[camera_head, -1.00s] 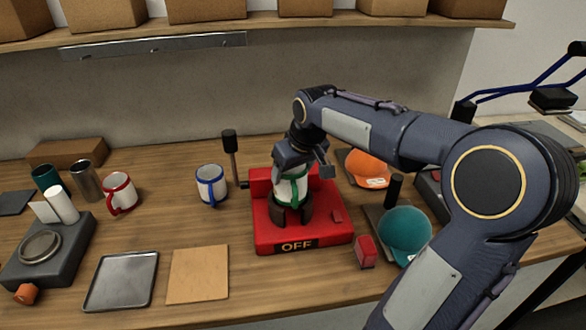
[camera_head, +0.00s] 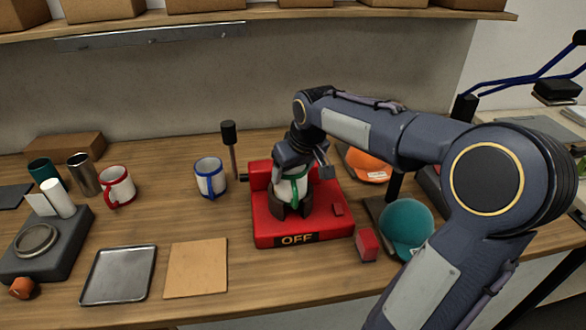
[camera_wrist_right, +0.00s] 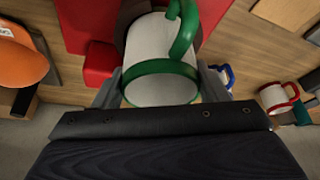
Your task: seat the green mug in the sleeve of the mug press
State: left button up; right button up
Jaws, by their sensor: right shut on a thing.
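The green mug (camera_head: 290,188) is white with a green rim and handle. It stands upright at the dark sleeve (camera_head: 279,209) of the red mug press (camera_head: 262,229), its lower part hidden by the sleeve; I cannot tell whether it rests on the bottom. My right gripper (camera_head: 297,168) is shut on the mug from above and behind. In the right wrist view the mug (camera_wrist_right: 160,75) sits between the two fingers (camera_wrist_right: 160,95), with its green handle pointing up the picture. The press's front label reads OFF. My left gripper is not in view.
A blue-handled mug (camera_head: 209,178) and the press's upright black-knobbed lever (camera_head: 229,140) stand left of the sleeve. A red-handled mug (camera_head: 117,184), a metal tray (camera_head: 118,275) and a tan board (camera_head: 196,269) are further left. Orange (camera_head: 368,166) and teal caps (camera_head: 407,222) lie right.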

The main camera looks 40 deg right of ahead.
jog(key=shift+f+b, duration=1.45)
jog(key=shift+f, duration=0.45)
jog(key=o, duration=1.6)
jog(key=v, duration=0.7)
jog(key=shift+s+r, duration=0.2)
jog(key=shift+r, duration=0.15)
jog(key=s+a+f+y, duration=0.1)
jog(key=s+a+f, duration=0.2)
jog(key=s+a, duration=0.2)
jog(key=s+a+f+y, duration=0.1)
jog(key=s+a+f, duration=0.3)
jog(key=s+a, duration=0.2)
jog(key=s+a+f+t+y, duration=0.1)
jog(key=s+a+f+y, duration=0.1)
jog(key=s+a+f, duration=0.2)
jog(key=shift+s+a+f+m, duration=0.1)
jog(key=shift+s+a, duration=0.15)
jog(key=shift+s, duration=0.2)
jog(key=shift+s+a+m, duration=0.1)
jog(key=shift+s+a, duration=0.15)
jog(key=shift+s, duration=0.25)
jog(key=shift+s+a+f+m, duration=0.1)
jog(key=shift+s+a, duration=0.15)
jog(key=shift+s, duration=0.2)
